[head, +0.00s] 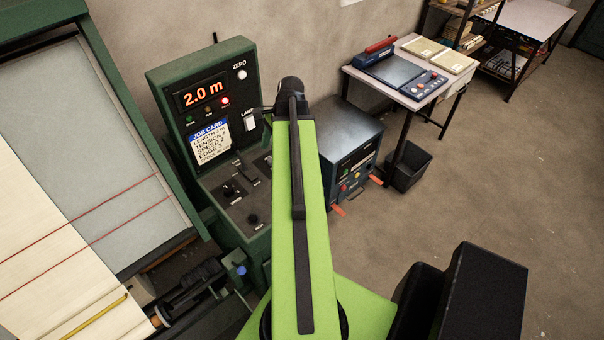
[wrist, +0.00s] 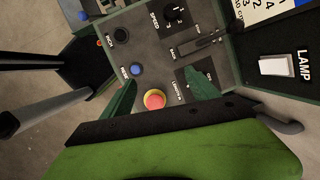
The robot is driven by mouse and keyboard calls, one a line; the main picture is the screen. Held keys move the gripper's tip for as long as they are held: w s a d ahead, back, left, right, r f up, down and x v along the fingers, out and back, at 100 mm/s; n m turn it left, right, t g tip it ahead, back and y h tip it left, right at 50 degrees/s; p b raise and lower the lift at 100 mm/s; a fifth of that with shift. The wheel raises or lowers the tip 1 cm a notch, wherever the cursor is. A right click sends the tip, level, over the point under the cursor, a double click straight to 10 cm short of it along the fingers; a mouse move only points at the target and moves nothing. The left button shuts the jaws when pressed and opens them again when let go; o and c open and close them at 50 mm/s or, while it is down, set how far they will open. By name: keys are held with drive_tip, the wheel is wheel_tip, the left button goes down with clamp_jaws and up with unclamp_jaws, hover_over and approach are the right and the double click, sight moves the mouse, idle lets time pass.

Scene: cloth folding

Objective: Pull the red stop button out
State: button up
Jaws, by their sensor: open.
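The red stop button (wrist: 154,99) is a round red cap with a yellow ring on the dark control panel (wrist: 150,45). It shows near the middle of the wrist view. I cannot pick it out in the head view, where my arm covers part of the console (head: 258,228).
A blue button (wrist: 137,69), a black button (wrist: 120,35) and a speed knob (wrist: 175,15) sit near the red one. A white lamp switch (wrist: 277,66) is on the upright panel. A dark cabinet (head: 352,140) stands behind my arm. The floor at right is clear.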

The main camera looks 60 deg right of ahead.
drive_tip(key=s+d+m+t, duration=0.1)
drive_tip(key=s+d+m, duration=0.7)
drive_tip(key=s, duration=0.5)
drive_tip(key=shift+n, duration=0.5)
drive_tip(key=b+x, duration=1)
drive_tip(key=x, duration=0.1)
drive_tip(key=w+d+b+x, duration=0.1)
drive_tip(key=b+x, duration=0.4)
drive_tip(key=b, duration=0.1)
drive_tip(key=shift+f, duration=0.25)
drive_tip(key=shift+r, duration=0.1)
